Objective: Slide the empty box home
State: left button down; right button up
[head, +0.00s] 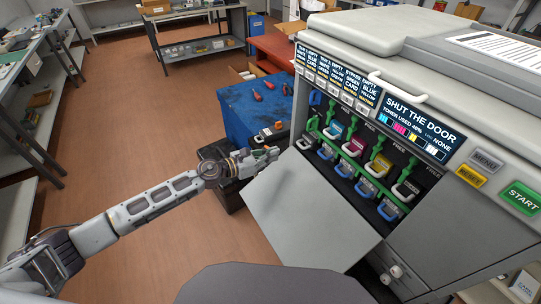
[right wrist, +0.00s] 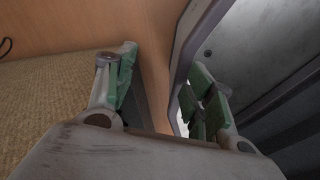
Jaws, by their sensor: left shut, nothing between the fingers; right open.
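The grey printer (head: 440,215) stands at the right of the head view with its front door (head: 305,215) folded down open. Inside are several cartridges with coloured labels and blue or white handles, below green levers. A white knob-like part (head: 396,271) shows low at the opening. I cannot tell which part is the empty box. My left gripper (head: 270,154) is shut and empty by the far left corner of the open door. My right gripper (right wrist: 164,92) shows only in the right wrist view, open, with a grey panel edge behind its fingers; contact is unclear.
The printer's screen (head: 416,128) reads "SHUT THE DOOR". A blue-topped cart (head: 240,105) with red-handled tools stands behind my left gripper. A dark box (head: 226,196) sits low near it. Open floor (head: 130,150) lies at left, with shelving (head: 25,130) at the edge.

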pick_arm(q)
jog(key=shift+x, duration=3.85)
jog(key=shift+w+d, duration=0.1)
jog(key=shift+d, duration=0.1)
pick_arm(e)
jog(key=shift+s+d, duration=0.15)
jog(key=shift+d, duration=0.05)
pick_arm(q)
jog(key=shift+w+d, duration=0.6)
jog(key=shift+d, duration=0.2)
pick_arm(e)
jog(key=shift+d, duration=0.1)
